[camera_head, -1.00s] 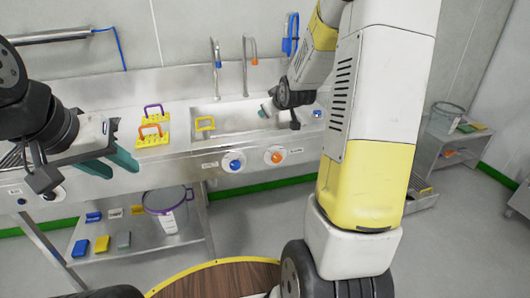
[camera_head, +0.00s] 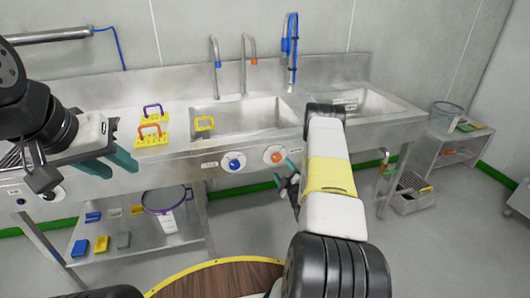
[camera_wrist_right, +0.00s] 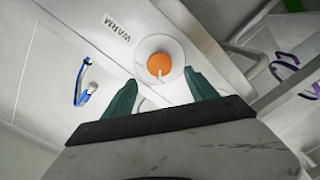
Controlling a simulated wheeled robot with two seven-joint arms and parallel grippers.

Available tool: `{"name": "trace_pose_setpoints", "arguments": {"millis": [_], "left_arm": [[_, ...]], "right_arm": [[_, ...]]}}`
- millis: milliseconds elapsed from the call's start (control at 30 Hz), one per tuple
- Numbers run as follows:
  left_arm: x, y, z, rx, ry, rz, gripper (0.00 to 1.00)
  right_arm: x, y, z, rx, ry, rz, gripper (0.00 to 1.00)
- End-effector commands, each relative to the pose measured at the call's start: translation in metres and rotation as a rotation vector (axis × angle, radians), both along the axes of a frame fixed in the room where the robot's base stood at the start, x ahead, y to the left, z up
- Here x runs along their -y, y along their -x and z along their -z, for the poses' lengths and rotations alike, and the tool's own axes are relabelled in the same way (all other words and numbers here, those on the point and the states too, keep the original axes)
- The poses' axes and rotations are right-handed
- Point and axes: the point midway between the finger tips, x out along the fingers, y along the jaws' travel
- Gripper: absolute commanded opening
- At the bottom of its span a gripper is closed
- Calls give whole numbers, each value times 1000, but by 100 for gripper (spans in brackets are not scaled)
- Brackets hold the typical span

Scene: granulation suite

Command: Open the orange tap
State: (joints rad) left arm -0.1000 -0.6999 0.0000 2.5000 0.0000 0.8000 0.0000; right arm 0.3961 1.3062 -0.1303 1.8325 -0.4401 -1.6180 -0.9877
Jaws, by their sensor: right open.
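The orange tap knob (camera_head: 275,156) sits on a white round dial on the sink unit's front panel. In the right wrist view the orange knob (camera_wrist_right: 159,65) has a pale pointer line, and the label "WARM" is beside it. My right gripper (camera_wrist_right: 162,82) is open, with its teal fingers apart on either side of the knob's line, short of it. In the head view my right gripper (camera_head: 288,175) is just below and right of the knob, partly hidden by my arm. My left gripper (camera_head: 109,163) is open and empty at the left, over the counter's front edge.
A blue tap knob (camera_head: 234,163) is left of the orange one. Blue-tipped (camera_head: 215,52) and orange-tipped (camera_head: 249,48) spouts stand behind the sink basin (camera_head: 240,118). A shelf below holds a purple-rimmed bucket (camera_head: 166,201).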

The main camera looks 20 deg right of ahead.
Motion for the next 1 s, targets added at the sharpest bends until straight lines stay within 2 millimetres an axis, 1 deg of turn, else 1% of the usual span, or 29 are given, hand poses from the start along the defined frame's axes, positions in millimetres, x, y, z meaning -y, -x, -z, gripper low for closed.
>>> {"name": "trace_pose_setpoints", "arguments": {"millis": [167,300,400,500,633,833,867,900,967,1000], "left_arm": [[0,0,0,0,0,0,36],[0,0,0,0,0,0,36],[0,0,0,0,0,0,36],[0,0,0,0,0,0,36],[0,0,0,0,0,0,36],[0,0,0,0,0,0,36],[0,0,0,0,0,0,36],[0,0,0,0,0,0,36],[0,0,0,0,0,0,36],[0,0,0,0,0,0,36]], "right_arm": [[0,-23,-1,4,1,1,67],[-1,-47,-1,4,-1,1,67],[-1,-60,-1,4,0,0,67],[-1,-70,-1,2,0,0,67],[-1,-75,-1,2,0,0,67],[-1,-75,-1,1,-1,1,67],[-1,-75,-1,1,-1,1,65],[-1,-75,-1,1,-1,1,57],[-1,-75,-1,1,-1,1,45],[-1,-75,-1,1,-1,1,37]]}}
